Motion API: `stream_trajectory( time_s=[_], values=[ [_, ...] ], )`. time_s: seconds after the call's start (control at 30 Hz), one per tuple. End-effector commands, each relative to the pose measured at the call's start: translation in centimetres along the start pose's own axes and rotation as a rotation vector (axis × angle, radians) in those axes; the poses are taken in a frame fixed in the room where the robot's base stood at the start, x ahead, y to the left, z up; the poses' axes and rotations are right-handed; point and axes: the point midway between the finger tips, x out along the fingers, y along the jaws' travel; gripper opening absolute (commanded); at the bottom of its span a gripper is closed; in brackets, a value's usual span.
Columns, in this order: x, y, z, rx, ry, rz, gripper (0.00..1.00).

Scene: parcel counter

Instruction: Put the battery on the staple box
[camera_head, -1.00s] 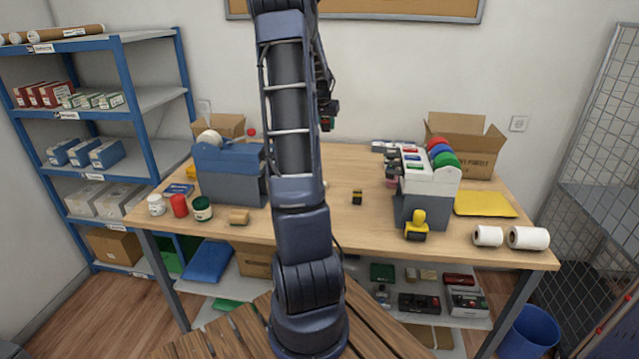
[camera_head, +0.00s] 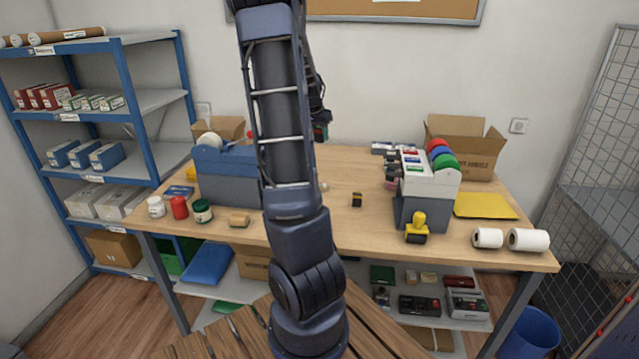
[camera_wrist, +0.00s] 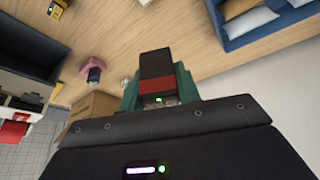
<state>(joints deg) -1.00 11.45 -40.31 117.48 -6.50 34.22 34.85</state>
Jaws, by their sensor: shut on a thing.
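My gripper (camera_wrist: 157,88) is shut on a dark block with a red band, which looks like the battery (camera_wrist: 155,65). The green fingers sit on either side of it in the wrist view. In the head view my gripper (camera_head: 320,132) is partly hidden behind my arm, above the back of the table. I cannot tell for certain which thing is the staple box. A small black and yellow item (camera_head: 357,199) stands alone mid-table. A pink item with a dark top (camera_wrist: 93,72) shows in the wrist view, apart from the battery.
A grey organizer (camera_head: 425,205) and an open carton (camera_head: 465,145) stand at right, and a blue-grey bin (camera_head: 228,180) at left. Jars, paper rolls (camera_head: 527,238) and a yellow tape dispenser (camera_head: 416,228) line the front. The table's middle is mostly bare.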

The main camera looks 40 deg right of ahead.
Motion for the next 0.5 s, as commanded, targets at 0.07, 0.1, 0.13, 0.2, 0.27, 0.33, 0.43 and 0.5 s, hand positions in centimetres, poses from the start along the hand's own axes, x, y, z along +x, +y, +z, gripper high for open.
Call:
stream_trajectory(
  time_s=[0.07, 0.1, 0.13, 0.2, 0.27, 0.33, 0.43, 0.5],
  values=[
    [1.5, 0.1, 0.7, -0.001, -0.004, 0.005, 0.08],
    [2.3, 0.1, 1.0, -0.001, -0.003, 0.005, 0.08],
    [2.9, 0.1, 1.2, -0.001, -0.003, 0.005, 0.08],
    [4.3, 0.2, 1.8, 0.0, -0.004, 0.006, 0.08],
    [5.5, 0.1, 2.3, 0.0, -0.003, 0.005, 0.08],
    [6.9, 0.1, 2.9, 0.0, -0.003, 0.005, 0.08],
    [8.9, 0.1, 3.7, 0.0, -0.004, 0.005, 0.08],
    [10.3, 0.2, 4.3, 0.0, -0.003, 0.005, 0.08]
  ],
)
